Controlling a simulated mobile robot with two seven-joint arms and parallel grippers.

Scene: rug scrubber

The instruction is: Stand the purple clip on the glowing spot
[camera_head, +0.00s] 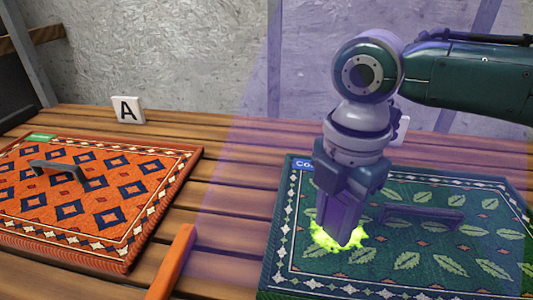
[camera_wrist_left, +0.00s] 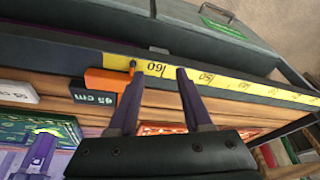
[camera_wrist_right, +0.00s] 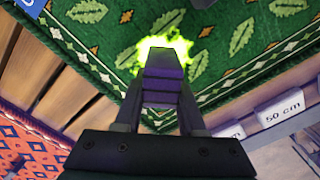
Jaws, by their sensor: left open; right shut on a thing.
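My right gripper (camera_head: 338,208) points down over the green leaf-pattern rug (camera_head: 300,265). It is shut on the purple clip (camera_head: 343,228), which is hard to tell from the fingers in the head view. In the right wrist view the clip (camera_wrist_right: 163,66) looks like a dark block between the fingertips. The glowing spot (camera_head: 322,240) is a ragged yellow-green patch on the rug, partly hidden by the clip. It also shows behind the clip in the right wrist view (camera_wrist_right: 182,47). Whether the clip touches the rug is unclear. My left gripper (camera_wrist_left: 160,76) is open and empty.
A purple-looking handle (camera_head: 425,217) lies on the green rug, right of my gripper. An orange rug (camera_head: 100,245) with a grey handle (camera_head: 58,170) lies left. An orange bar (camera_head: 173,265) stands between. The left wrist view shows a yellow measuring tape (camera_wrist_left: 225,82) and an orange block (camera_wrist_left: 103,80).

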